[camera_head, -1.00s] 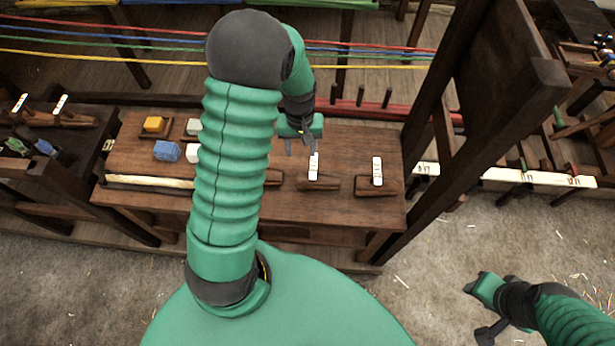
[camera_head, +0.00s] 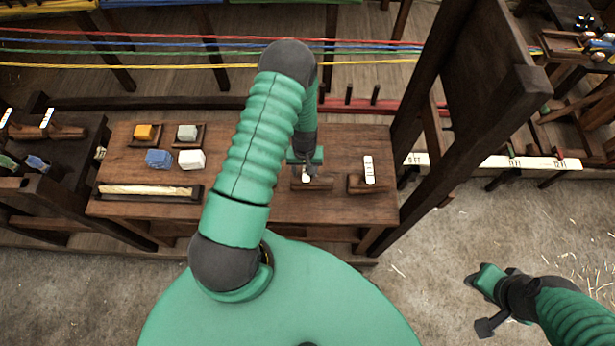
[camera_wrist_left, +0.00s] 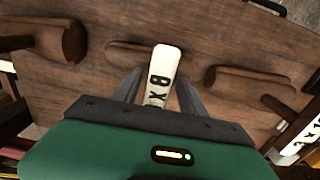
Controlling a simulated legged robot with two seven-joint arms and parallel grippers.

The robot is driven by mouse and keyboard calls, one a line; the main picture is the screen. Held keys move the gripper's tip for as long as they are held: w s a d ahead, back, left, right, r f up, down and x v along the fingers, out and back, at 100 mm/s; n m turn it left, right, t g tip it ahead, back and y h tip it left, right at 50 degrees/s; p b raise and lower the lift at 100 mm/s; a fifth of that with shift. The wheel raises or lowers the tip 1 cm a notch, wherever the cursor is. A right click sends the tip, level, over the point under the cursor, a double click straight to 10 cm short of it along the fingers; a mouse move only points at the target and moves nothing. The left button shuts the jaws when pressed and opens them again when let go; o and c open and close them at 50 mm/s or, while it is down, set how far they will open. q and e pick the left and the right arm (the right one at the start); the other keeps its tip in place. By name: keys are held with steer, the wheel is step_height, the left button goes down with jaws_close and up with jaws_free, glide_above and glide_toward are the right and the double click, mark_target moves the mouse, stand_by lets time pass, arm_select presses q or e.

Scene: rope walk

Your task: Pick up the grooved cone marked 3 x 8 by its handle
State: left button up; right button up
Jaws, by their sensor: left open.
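A dark wooden cone (camera_head: 318,185) lies on the workbench under my left gripper (camera_head: 306,172). Its upright white handle (camera_wrist_left: 160,76) shows in the left wrist view with "x 8" legible; the rest of the mark is hidden. My left gripper (camera_wrist_left: 158,92) is open, with a dark finger on each side of that handle. I see no clear contact. Grooves on the cone are too small to make out. My right gripper (camera_head: 484,305) hangs at the lower right over the floor, away from the bench; its finger gap is unclear.
Another cone (camera_head: 360,187) with a white handle (camera_head: 369,168) stands to the right. Yellow (camera_head: 145,132), grey, blue and white blocks and a long tray (camera_head: 105,194) occupy the bench's left. A dark wooden frame (camera_head: 432,100) rises at the right; coloured ropes cross behind.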

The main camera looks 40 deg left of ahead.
arm_select(q)
steer(key=shift+a, duration=0.15)
steer(key=shift+s, duration=0.1)
steer(key=shift+c, duration=1)
steer(key=shift+d+r, duration=0.1)
steer(key=shift+d, duration=0.25)
steer(key=shift+c, duration=1.3)
steer(key=shift+d+r, duration=0.15)
steer(key=shift+d, duration=0.35)
steer(key=c, duration=0.5)
steer(key=shift+d, duration=0.1)
jaws_close()
steer(key=shift+a, duration=0.65)
steer(key=shift+d, duration=0.4)
arm_select(e)
steer(key=shift+s+d+f, duration=0.1)
steer(key=shift+s+d, duration=0.05)
steer(key=shift+d, duration=0.4)
arm_select(q)
steer(key=shift+a, duration=0.2)
arm_select(e)
steer(key=shift+a, duration=0.15)
